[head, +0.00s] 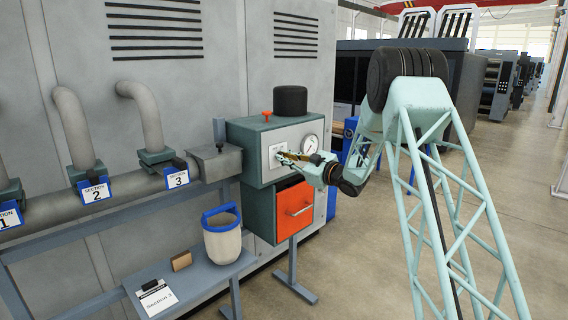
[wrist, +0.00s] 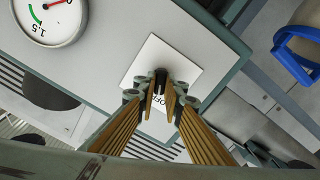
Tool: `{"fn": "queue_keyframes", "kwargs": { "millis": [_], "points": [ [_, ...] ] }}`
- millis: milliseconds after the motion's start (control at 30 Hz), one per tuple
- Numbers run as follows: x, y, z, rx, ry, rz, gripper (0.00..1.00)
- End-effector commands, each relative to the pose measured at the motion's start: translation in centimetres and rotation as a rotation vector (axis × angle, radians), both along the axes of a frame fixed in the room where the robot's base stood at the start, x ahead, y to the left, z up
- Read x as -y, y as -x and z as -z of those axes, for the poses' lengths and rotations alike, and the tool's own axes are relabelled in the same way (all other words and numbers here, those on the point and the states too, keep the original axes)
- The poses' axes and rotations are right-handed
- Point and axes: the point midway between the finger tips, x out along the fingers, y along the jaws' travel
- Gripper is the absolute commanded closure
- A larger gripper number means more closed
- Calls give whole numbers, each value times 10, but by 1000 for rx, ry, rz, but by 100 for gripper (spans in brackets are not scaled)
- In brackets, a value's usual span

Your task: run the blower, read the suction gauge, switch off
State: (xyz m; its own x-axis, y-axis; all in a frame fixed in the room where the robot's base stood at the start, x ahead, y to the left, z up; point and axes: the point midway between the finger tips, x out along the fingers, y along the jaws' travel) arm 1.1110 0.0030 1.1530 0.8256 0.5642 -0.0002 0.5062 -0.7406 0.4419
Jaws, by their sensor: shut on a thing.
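The blower unit (head: 250,146) is a teal box with a light grey front. On that front are a round suction gauge (head: 310,144) and a white switch plate (head: 273,153). In the wrist view the gauge (wrist: 48,14) is upside down and partly cut off, its red needle near the 0 mark. My gripper (head: 281,156) reaches the plate from the right. In the wrist view my gripper (wrist: 168,103) is shut on a small black switch knob (wrist: 160,78) on the plate (wrist: 178,62). Part of the "OFF" lettering shows between the fingers.
An orange drawer front (head: 296,206) sits below the blower. A blue-rimmed white bucket (head: 222,240) stands on the shelf at left, with a card (head: 155,296) and a small brown block (head: 181,261). Pipes with labelled sections run along the left. Open floor lies at right.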

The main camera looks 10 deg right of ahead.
Motion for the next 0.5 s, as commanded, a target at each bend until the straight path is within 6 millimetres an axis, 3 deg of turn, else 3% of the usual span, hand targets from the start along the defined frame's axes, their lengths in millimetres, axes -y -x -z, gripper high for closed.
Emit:
{"fn": "queue_keyframes", "kwargs": {
  "millis": [500],
  "points": [
    [0,0,-1,48,68,0,100]
  ]
}}
